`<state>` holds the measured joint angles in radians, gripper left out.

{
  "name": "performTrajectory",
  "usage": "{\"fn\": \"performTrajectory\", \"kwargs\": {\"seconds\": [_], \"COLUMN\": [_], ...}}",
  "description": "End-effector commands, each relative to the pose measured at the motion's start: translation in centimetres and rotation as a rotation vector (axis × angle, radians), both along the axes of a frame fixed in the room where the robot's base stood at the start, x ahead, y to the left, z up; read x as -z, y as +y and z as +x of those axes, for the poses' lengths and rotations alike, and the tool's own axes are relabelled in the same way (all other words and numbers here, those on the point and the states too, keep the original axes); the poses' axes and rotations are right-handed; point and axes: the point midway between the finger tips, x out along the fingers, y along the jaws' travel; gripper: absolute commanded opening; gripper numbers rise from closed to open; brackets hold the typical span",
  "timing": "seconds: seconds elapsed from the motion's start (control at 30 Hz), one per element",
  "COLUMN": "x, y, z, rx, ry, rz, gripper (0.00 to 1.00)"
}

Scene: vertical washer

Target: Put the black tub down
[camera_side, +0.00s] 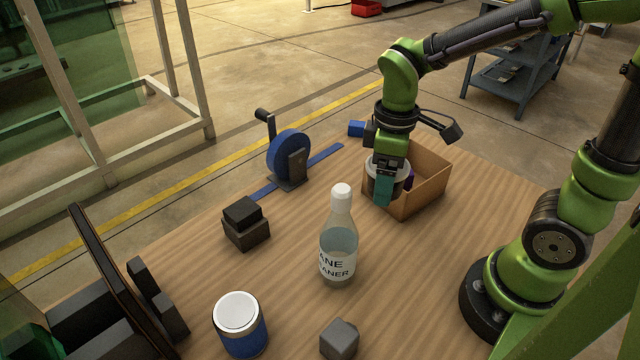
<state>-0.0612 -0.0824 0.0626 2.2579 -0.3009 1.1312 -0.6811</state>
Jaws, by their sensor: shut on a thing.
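The black tub (371,182), a dark round container with a pale rim, is in my gripper (384,188). The gripper points down with its teal finger in front of the tub and is shut on it. The tub looks upright. It shows at the left part of the open cardboard box (421,196). The fingers hide its middle, and I cannot tell whether its base touches the box or the table.
A clear cleaner bottle (338,250) stands in front of the box. A blue can (240,325), grey block (339,339), dark blocks (245,224) and a blue wheel device (289,158) are also on the wooden table (190,265). Bare table lies between them.

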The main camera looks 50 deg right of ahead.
Motion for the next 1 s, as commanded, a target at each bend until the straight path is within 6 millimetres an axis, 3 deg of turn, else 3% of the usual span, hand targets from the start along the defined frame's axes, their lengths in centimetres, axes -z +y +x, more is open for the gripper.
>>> {"fn": "performTrajectory", "kwargs": {"seconds": [0.1, 0.47, 0.57, 0.8, 1.0], "x": [-1.9, -3.3, -3.5, -3.1, -2.2], "y": [-0.2, -3.1, -4.6, -10.9, -15.4], "z": [0.6, 8.2, 11.1, 18.6, 22.2], "rx": [0.003, 0.011, 0.014, 0.025, 0.028], "ry": [-0.002, 0.004, 0.003, 0.005, 0.004], "rz": [0.001, 0.012, 0.014, 0.012, 0.005], "gripper": [0.50, 0.50, 0.50, 0.50, 0.50]}}
